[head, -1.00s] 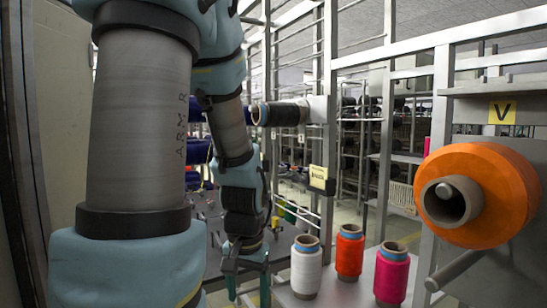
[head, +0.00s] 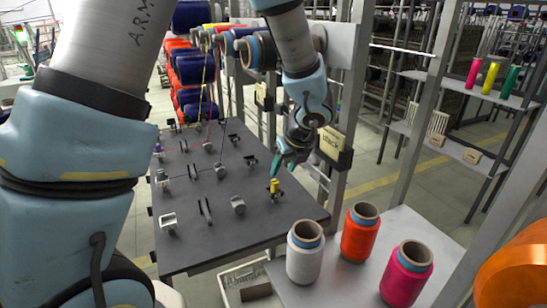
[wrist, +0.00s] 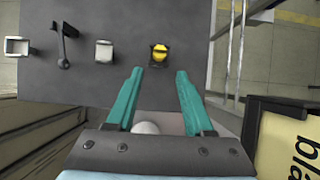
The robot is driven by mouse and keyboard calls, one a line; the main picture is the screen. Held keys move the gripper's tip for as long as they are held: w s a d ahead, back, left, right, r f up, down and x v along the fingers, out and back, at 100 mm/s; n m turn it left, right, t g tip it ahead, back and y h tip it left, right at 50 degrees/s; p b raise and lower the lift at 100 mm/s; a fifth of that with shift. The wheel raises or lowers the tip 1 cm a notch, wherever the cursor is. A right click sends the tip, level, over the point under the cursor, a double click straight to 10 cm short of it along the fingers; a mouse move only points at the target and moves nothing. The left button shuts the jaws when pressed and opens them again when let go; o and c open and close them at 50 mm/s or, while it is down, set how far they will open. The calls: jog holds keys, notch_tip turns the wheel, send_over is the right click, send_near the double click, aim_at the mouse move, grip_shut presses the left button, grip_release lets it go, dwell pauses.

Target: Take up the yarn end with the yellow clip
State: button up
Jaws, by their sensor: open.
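The yellow clip (head: 275,187) sits in a small dark holder near the right edge of the dark table (head: 205,240). In the wrist view the clip (wrist: 160,53) lies just ahead of my gripper (wrist: 160,74), roughly centred between its two green fingers. The fingers are apart and nothing is between their tips. In the head view my gripper (head: 278,165) hangs just above and behind the clip, seen from the side. I cannot make out a yarn end at the clip.
Several other guides and clips stand on the table. White (head: 305,255), orange (head: 360,235) and pink (head: 407,275) cones stand on a grey shelf at the right front. A lettered sign (head: 332,143) on the rack post is close to the right of my gripper.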

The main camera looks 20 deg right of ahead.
aim_at(276, 183)
jog(key=shift+b+x, duration=2.75)
jog(key=shift+x, duration=1.6)
grip_shut()
notch_tip(276, 183, up, 5)
jog(key=p, duration=0.4)
jog(key=shift+f, duration=0.25)
